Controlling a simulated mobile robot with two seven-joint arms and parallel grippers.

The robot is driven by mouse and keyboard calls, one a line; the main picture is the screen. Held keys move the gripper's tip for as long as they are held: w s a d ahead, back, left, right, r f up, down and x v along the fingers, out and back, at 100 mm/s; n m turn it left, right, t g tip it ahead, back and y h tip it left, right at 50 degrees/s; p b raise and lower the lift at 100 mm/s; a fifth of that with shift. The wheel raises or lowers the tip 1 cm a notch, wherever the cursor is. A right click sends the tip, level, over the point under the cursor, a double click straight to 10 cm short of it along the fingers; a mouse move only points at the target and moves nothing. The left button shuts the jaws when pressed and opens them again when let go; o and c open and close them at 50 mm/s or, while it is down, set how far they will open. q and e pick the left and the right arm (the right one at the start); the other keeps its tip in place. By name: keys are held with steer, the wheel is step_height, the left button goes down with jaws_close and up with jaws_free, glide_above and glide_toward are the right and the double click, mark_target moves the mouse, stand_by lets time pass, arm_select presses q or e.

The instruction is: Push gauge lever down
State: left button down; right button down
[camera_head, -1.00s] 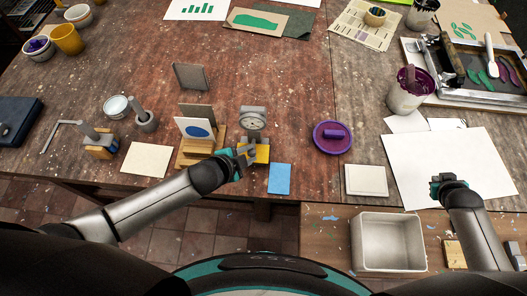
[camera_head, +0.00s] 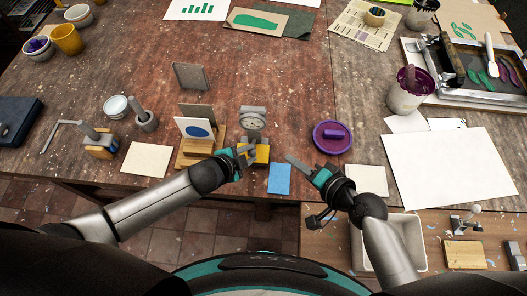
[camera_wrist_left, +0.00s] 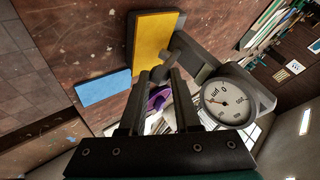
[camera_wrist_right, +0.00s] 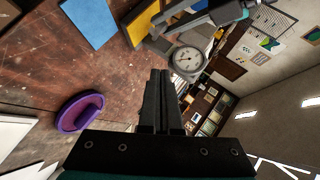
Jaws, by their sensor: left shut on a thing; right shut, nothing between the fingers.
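The dial gauge (camera_head: 253,122) stands at the front of the table, on a grey stand with a yellow-fronted base (camera_head: 262,154). In the left wrist view its white dial (camera_wrist_left: 228,100) is at the right and the yellow face (camera_wrist_left: 155,45) at the top. My left gripper (camera_head: 248,152) is at the gauge's front left, shut on a small grey part below the dial, seemingly the lever; the fingers partly hide it. My right gripper (camera_head: 290,159) is shut and empty, to the right of the gauge and apart from it. The dial also shows in the right wrist view (camera_wrist_right: 187,60).
A blue card (camera_head: 279,179) lies right of the base. A purple dish (camera_head: 333,136) sits behind my right gripper. A wooden holder (camera_head: 190,160) with upright cards stands left of the gauge. A white bin (camera_head: 412,240) is on the lower bench.

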steer(key=w+a+f, duration=0.5)
steer(key=a+f, duration=0.1)
steer(key=a, duration=0.2)
steer(key=shift+f, duration=0.2)
steer(key=shift+a, duration=0.1)
stand_by(0.3)
